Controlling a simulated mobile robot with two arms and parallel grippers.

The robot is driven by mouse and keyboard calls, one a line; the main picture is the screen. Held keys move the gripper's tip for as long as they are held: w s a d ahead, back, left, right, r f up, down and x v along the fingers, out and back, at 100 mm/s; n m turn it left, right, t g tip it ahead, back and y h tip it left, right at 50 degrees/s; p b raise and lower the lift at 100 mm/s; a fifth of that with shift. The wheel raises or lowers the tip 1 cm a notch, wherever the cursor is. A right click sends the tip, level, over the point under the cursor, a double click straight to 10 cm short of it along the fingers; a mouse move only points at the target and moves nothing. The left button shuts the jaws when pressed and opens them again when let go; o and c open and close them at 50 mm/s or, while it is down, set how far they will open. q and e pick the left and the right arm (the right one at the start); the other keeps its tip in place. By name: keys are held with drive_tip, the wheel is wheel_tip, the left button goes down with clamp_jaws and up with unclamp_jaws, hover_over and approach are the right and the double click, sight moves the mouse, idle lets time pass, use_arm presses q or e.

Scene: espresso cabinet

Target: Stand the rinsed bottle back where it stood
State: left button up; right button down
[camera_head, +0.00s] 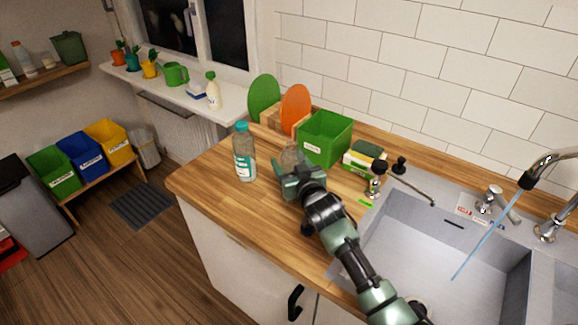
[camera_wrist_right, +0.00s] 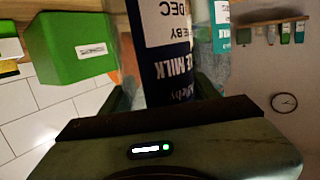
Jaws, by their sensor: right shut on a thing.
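My right gripper (camera_head: 287,178) is shut on a bottle (camera_head: 290,157) over the wooden counter, left of the sink. In the head view the gripper hides most of this bottle. In the right wrist view the held bottle (camera_wrist_right: 172,50) has a dark blue and white label with "MILK" on it, seen upside down. I cannot tell whether its base touches the counter. A second, clear bottle (camera_head: 244,155) with a teal cap and teal label stands upright to its left; its label also shows in the right wrist view (camera_wrist_right: 221,30). My left gripper is not in view.
A green box (camera_head: 325,140) stands just behind and right of the held bottle, with green (camera_head: 264,95) and orange (camera_head: 296,105) boards behind. A sponge (camera_head: 368,150) is farther right. Water runs from the tap (camera_head: 528,180) into the sink (camera_head: 410,240). The front left counter is clear.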

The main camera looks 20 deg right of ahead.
drive_tip(key=shift+f, duration=0.75)
drive_tip(key=shift+f, duration=0.15)
drive_tip(key=shift+c, duration=2)
unclamp_jaws()
drive_tip(key=s+r+b, duration=0.1)
drive_tip(key=s+r, duration=0.1)
drive_tip(key=s, duration=1)
drive_tip(key=shift+d+b, duration=0.4)
drive_tip(key=shift+d, duration=0.05)
